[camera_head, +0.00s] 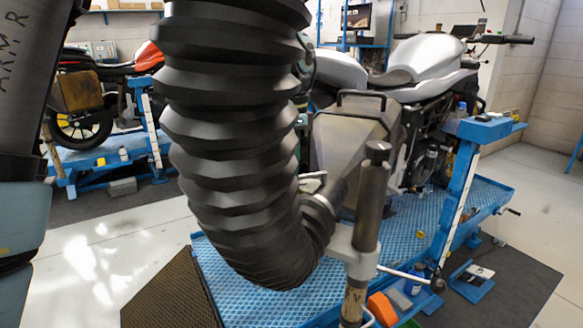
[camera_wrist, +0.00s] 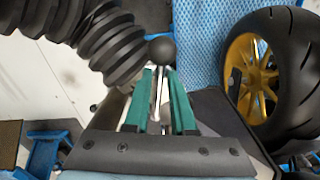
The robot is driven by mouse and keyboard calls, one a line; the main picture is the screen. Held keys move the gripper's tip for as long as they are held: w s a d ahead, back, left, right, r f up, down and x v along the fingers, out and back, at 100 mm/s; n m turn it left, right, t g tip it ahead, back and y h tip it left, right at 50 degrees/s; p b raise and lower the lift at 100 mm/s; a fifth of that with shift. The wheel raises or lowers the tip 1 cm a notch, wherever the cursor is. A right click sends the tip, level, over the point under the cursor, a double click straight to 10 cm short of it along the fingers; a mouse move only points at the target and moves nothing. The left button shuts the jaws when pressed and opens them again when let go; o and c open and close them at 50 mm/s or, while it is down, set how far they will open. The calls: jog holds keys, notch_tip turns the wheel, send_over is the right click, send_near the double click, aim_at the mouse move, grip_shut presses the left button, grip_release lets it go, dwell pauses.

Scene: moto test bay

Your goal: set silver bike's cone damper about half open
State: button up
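The grey exhaust cone (camera_head: 350,140), with a black handle on top, stands behind the silver bike (camera_head: 430,62). Its neck meets the thick black corrugated hose (camera_head: 235,120), which also shows in the wrist view (camera_wrist: 112,40). In the wrist view, a slim bright rod (camera_wrist: 158,92) with a black ball knob (camera_wrist: 161,49) lies between the green fingers of my gripper (camera_wrist: 159,72). The knob is just beyond the fingertips, beside the hose. I cannot tell whether the fingers touch the rod. My gripper is not visible in the head view. The damper's plate is hidden.
A metal stand post (camera_head: 372,205) carries a side lever with a black ball (camera_head: 437,285). The blue lift platform (camera_head: 415,235) lies below. A wheel with a yellow rim (camera_wrist: 270,75) is to the right. An orange item (camera_head: 382,308) lies low down. Open floor (camera_head: 90,265) is at left.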

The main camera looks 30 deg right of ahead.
jog(key=shift+o, duration=1.3)
notch_tip(320, 180, up, 11)
jog(key=b, duration=0.1)
jog(key=shift+b, duration=0.35)
jog(key=shift+w+f, duration=0.1)
jog(key=shift+w, duration=0.05)
jog(key=w+a+f+n, duration=0.3)
jog(key=a+f, duration=0.1)
jog(key=a, duration=0.3)
jog(key=w+a+f+n, duration=0.3)
jog(key=a+f+n, duration=0.1)
jog(key=a, duration=0.4)
jog(key=w+a+f+n, duration=0.3)
jog(key=w+a, duration=0.1)
jog(key=a, duration=0.3)
jog(key=s+a+f+n, duration=0.2)
jog(key=a+f+n, duration=0.1)
jog(key=a, duration=0.3)
jog(key=s+a+f+n+t, duration=0.1)
jog(key=s+a+f+n, duration=0.1)
jog(key=a, duration=0.4)
jog(key=s+a+f+n, duration=0.2)
jog(key=a+f+n, duration=0.1)
jog(key=a+n, duration=0.2)
jog(key=shift+s+a+f+t, duration=0.15)
jog(key=shift+a+f+t, duration=0.25)
jog(key=shift+a, duration=0.55)
